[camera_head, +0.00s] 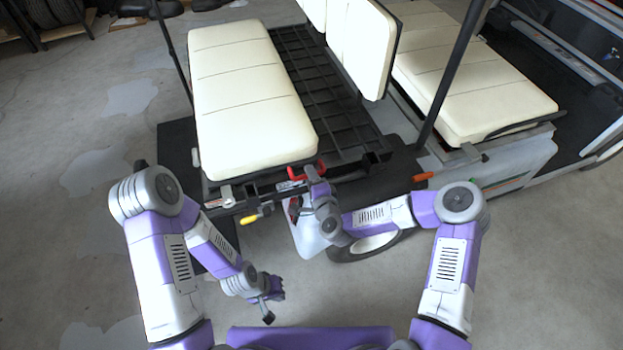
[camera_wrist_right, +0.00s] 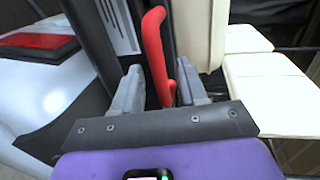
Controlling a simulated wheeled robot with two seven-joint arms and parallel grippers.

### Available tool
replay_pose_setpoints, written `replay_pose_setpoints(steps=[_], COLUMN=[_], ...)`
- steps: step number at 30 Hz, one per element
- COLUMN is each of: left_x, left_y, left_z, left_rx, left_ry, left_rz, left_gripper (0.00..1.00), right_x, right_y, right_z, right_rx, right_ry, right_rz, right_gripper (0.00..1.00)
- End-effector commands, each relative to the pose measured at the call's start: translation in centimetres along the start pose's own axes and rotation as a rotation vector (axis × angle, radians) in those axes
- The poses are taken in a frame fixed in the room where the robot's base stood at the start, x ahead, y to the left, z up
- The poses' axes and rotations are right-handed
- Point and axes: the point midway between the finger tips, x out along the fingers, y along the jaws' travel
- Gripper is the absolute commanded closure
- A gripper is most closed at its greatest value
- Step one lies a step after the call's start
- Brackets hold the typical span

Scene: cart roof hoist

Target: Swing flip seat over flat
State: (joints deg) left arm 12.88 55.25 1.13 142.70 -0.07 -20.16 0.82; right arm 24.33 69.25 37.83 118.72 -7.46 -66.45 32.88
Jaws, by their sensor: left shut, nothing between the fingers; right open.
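The flip seat (camera_head: 250,95) is a long cream cushion lying cream side up on the cart's rear, beside a black grid deck (camera_head: 320,85). A red handle (camera_head: 297,175) is at its near end; it also stands up in the right wrist view (camera_wrist_right: 154,50). My right gripper (camera_head: 312,172) is at the red handle. In the right wrist view its open fingers (camera_wrist_right: 158,90) stand on either side of the handle; I cannot tell whether they touch it. My left gripper (camera_head: 270,308) is shut and empty, low over the floor, well away from the seat.
A cream backrest (camera_head: 362,45) stands beyond the grid deck, with the front seat (camera_head: 470,85) to its right. Dark roof posts (camera_head: 452,75) rise by the seats. Floor at left is clear.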

Motion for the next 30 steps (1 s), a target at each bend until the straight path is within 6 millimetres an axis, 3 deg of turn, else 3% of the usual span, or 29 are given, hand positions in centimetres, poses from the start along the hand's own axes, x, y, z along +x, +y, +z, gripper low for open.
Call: replay_pose_setpoints(steps=[3, 11, 23, 30], left_x=[0.0, 0.0, -0.2, -2.0], left_y=[0.0, 0.0, 0.1, 0.7], left_z=[0.0, 0.0, 0.0, 0.1], left_rx=[0.0, 0.0, 0.0, 0.0], left_ry=[0.0, 0.0, 0.0, 0.0], left_rz=[0.0, 0.0, 0.0, 0.0], left_gripper=[1.0, 1.0, 1.0, 1.0], right_x=[0.0, 0.0, -0.1, -1.0], right_y=[0.0, 0.0, -0.2, -2.6], right_z=[0.0, 0.0, -0.1, -1.1], right_rx=[0.0, -0.001, -0.005, -0.064], right_ry=[0.0, 0.0, 0.003, 0.035], right_rz=[0.0, 0.001, 0.0, 0.0], right_gripper=[0.59, 0.99, 1.0, 1.0])
